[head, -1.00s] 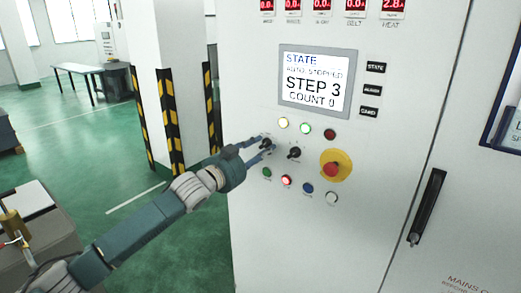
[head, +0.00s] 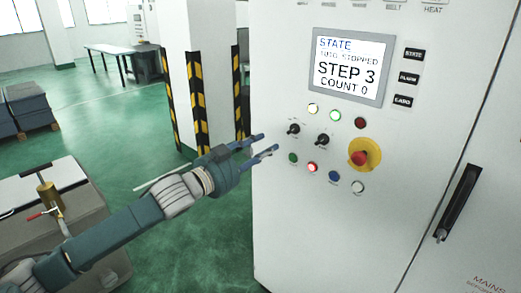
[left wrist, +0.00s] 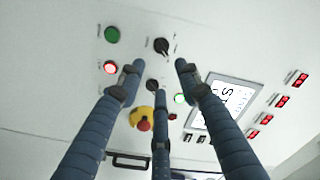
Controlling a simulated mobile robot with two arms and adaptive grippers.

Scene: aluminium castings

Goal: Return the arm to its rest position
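My left arm (head: 120,225) reaches in from the lower left in the head view. Its left gripper (head: 262,146) is in front of the white control cabinet, left of two black selector switches (head: 293,129) (head: 322,140), and looks clear of them. In the left wrist view the gripper (left wrist: 158,85) has its three fingers spread with nothing between them. A selector switch (left wrist: 162,46) shows beyond the fingertips. My right gripper is not in view.
The control cabinet (head: 285,220) carries a screen reading STEP 3 (head: 349,66), lit buttons and a red-and-yellow emergency stop (head: 363,154). A striped pillar (head: 202,100) stands behind the arm. A grey unit with a brass cylinder (head: 48,195) is at lower left. Green floor is open between.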

